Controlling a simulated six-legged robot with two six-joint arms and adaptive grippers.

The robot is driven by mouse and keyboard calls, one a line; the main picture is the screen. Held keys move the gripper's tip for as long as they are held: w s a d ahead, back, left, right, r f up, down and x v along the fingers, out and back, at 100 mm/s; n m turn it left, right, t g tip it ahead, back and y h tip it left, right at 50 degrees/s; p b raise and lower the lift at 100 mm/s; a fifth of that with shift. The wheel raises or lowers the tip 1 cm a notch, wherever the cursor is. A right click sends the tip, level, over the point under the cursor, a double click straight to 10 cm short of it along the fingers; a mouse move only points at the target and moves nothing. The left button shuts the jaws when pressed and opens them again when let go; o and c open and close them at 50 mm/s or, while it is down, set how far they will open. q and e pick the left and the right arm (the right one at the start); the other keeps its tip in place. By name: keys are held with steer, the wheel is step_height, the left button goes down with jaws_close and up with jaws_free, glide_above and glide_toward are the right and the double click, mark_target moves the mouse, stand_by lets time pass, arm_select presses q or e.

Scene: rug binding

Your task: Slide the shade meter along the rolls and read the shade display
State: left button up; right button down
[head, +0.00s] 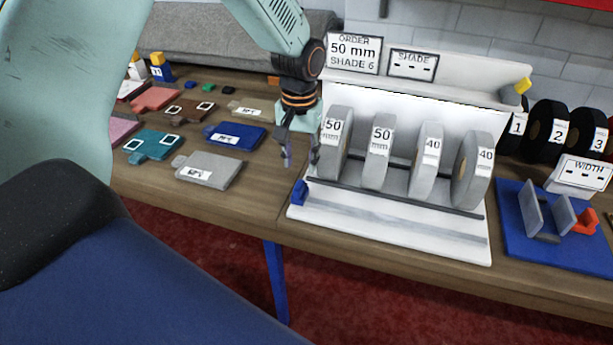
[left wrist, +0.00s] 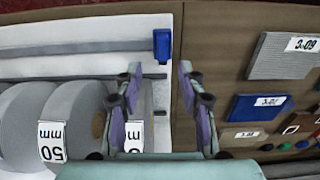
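Several grey rolls (head: 378,160) stand upright in the rack, labelled 50 mm or 40. My left gripper (head: 301,152) is open and empty, just left of the first roll and above the blue block. My right gripper is not in view.
An order card (head: 353,50) reads 50 mm, shade 6. Coloured sample pieces (head: 208,168) lie on the table to the left. Black rolls (head: 548,128), a width display (head: 583,175) and a blue fixture (head: 520,225) stand at right.

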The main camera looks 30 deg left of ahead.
mark_target(299, 185)
arm_select(q)
steer(key=f, duration=0.6)
steer(key=shift+a+f, duration=0.35)
steer(key=shift+d+f, duration=0.15)
steer(key=shift+f, duration=0.25)
steer(key=shift+s, duration=0.1)
jaws_close()
